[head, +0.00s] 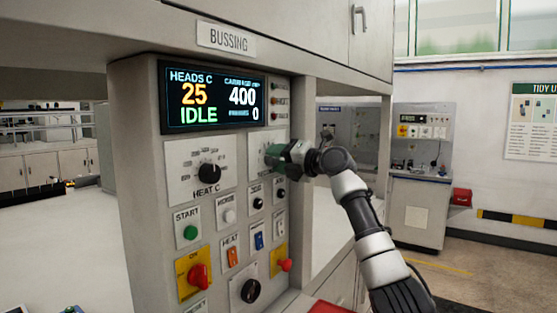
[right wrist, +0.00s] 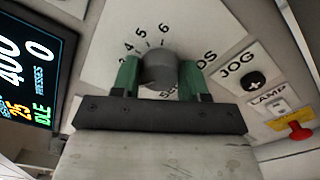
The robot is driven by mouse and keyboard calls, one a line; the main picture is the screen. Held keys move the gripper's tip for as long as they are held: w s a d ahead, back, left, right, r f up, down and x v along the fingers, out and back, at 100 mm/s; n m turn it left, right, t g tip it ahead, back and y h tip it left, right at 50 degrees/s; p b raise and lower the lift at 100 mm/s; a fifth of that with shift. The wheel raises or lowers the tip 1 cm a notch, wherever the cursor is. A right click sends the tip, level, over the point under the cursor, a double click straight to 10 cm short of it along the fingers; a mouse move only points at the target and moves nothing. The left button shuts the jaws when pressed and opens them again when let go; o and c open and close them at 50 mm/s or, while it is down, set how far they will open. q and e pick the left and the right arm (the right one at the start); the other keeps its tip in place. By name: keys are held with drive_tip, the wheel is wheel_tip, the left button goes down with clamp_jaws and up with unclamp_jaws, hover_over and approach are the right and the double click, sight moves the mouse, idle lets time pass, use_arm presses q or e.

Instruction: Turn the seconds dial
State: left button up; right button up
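The seconds dial is a round grey knob (right wrist: 158,68) on a white plate with printed numbers and partly covered lettering ending in "DS". My right gripper (head: 272,155) reaches the panel from the right and hides the knob in the head view. In the right wrist view its two green fingers (right wrist: 161,75) stand on either side of the knob and appear to touch it. Part of the dial's scale is hidden behind the fingers. The display (head: 213,98) reads 25, 400, IDLE and 0. My left gripper is not in view.
The HEAT C dial (head: 210,173) sits left of my right gripper. Below are the green START button (head: 190,232), a red knob (head: 198,276), a black knob (head: 250,291) and a red button (head: 285,265). The JOG knob (right wrist: 254,81) is close to the fingers.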

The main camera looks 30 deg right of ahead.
drive_tip(key=o, duration=0.4)
drive_tip(key=shift+o, duration=0.2)
drive_tip(key=b+v, duration=0.4)
drive_tip(key=v, duration=0.6)
drive_tip(key=shift+s+d, duration=0.15)
drive_tip(key=shift+s, duration=0.2)
drive_tip(key=shift+f, duration=0.15)
